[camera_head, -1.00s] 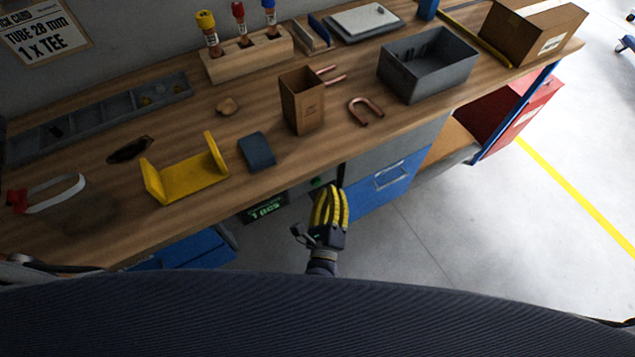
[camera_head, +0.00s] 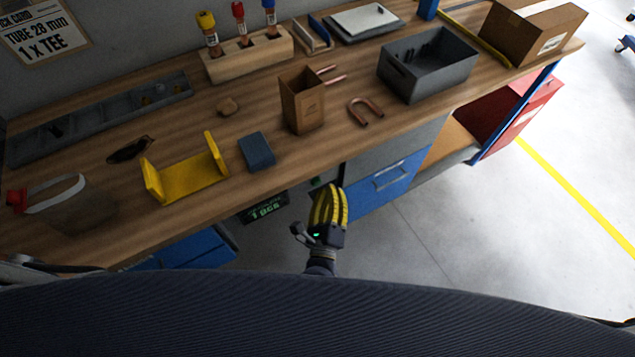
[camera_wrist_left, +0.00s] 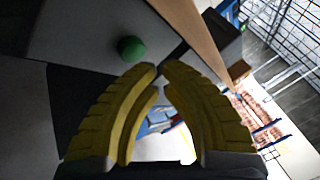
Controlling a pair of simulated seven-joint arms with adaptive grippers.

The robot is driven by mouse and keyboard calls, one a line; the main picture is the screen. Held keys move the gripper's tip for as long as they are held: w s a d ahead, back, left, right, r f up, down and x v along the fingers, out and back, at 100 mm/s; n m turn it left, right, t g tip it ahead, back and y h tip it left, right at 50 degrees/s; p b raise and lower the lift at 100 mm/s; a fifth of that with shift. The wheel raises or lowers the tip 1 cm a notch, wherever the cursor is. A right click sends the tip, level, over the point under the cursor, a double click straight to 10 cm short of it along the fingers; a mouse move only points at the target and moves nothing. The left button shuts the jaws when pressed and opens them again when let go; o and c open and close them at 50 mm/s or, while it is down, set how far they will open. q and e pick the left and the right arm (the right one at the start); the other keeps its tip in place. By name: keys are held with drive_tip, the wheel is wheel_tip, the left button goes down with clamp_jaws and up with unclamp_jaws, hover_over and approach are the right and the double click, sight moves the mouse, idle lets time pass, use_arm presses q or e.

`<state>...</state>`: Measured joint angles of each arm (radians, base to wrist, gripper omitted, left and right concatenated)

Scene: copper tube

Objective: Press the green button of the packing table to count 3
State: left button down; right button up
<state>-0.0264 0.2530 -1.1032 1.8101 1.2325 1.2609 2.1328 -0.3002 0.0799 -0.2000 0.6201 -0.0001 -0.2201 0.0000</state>
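The green button (camera_head: 316,181) is on the front of the packing table (camera_head: 110,226), below the tabletop edge. It shows as a round green knob on a grey panel in the left wrist view (camera_wrist_left: 131,48). My left gripper (camera_head: 329,188) is in front of the table, just below and right of the button. Its yellow fingers look shut and empty, with the tips (camera_wrist_left: 160,68) nearly together. A visible gap lies between the fingertips and the button in the wrist view. A dark counter display (camera_head: 264,207) left of the button appears to read 1. My right gripper is out of view.
The tabletop holds a yellow cradle (camera_head: 188,182), a blue-grey block (camera_head: 257,151), a cardboard box (camera_head: 302,101), a bent copper tube (camera_head: 365,112) and a grey bin (camera_head: 440,72). A blue drawer (camera_head: 390,181) is right of the gripper. Open floor lies in front.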

use_arm(q)
drive_tip(key=shift+w+a, duration=0.55)
drive_tip(key=shift+w, duration=0.25)
idle(1.7)
drive_tip(key=shift+s, duration=0.1)
idle(0.3)
drive_tip(key=shift+s+d, duration=0.55)
drive_tip(key=shift+s, duration=0.15)
drive_tip(key=shift+s, duration=0.15)
drive_tip(key=s+d, duration=0.1)
drive_tip(key=s, duration=0.1)
drive_tip(key=s+d, duration=0.1)
drive_tip(key=s, duration=0.1)
drive_tip(key=shift+d, duration=0.4)
idle(1.8)
